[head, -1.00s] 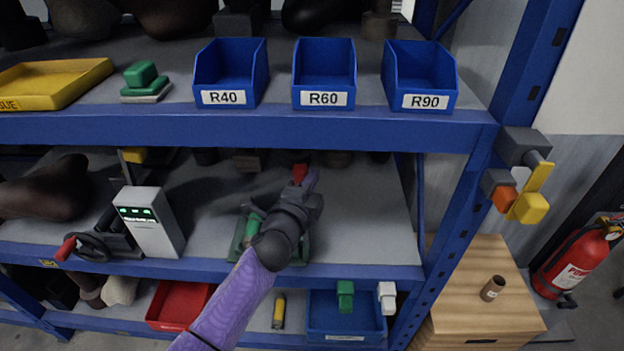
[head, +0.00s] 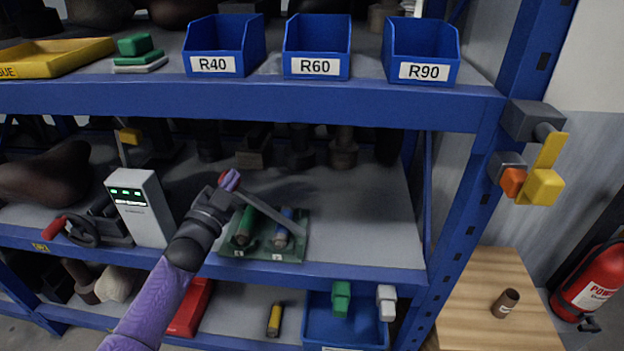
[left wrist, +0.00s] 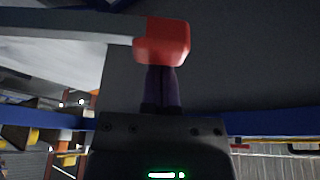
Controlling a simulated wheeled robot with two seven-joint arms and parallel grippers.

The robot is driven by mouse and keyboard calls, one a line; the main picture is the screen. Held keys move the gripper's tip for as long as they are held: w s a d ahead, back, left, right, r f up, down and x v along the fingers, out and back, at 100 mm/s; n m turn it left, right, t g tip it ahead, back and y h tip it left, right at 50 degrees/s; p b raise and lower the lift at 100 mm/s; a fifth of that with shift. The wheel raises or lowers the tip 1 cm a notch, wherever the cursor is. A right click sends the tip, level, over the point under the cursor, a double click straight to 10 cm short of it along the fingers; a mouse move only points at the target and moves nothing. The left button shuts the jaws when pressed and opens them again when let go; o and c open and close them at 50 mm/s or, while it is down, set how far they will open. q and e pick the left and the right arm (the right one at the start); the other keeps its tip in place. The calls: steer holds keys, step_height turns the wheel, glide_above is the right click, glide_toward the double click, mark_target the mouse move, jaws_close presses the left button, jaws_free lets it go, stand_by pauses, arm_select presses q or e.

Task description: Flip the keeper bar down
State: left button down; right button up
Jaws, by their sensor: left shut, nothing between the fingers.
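The keeper bar (head: 268,212) is a grey bar. My left gripper (head: 230,181) has purple fingertips and is at the bar's raised end. The fingers (left wrist: 162,88) are shut with nothing between them, close against the red end; whether they touch it I cannot tell. My right gripper is out of view.
The fixture stands on the blue rack's middle shelf (head: 365,215). A grey box with a green display (head: 140,208) is to the left. Blue bins (head: 318,50) line the shelf above. The right part of the middle shelf is clear.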

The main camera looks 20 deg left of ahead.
arm_select(q)
steer(key=s+a+f+n+y+b, duration=0.1)
steer(key=a+f+n+y+b, duration=0.2)
steer(key=a+f+n+b, duration=0.2)
step_height(320, 180, down, 3)
steer(key=shift+s+a+r+n+t+y+b, duration=0.25)
steer(key=shift+n+b, duration=0.2)
steer(key=shift+n, duration=0.65)
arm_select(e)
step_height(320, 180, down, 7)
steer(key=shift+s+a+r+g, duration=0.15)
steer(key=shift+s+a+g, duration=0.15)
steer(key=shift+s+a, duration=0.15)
arm_select(q)
steer(key=shift+d, duration=0.1)
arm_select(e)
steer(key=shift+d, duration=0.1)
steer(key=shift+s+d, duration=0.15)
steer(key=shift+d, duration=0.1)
arm_select(q)
step_height(320, 180, up, 5)
steer(key=p, duration=0.5)
steer(key=f+p+v, duration=0.1)
steer(key=v, duration=0.9)
steer(key=shift+d, duration=0.3)
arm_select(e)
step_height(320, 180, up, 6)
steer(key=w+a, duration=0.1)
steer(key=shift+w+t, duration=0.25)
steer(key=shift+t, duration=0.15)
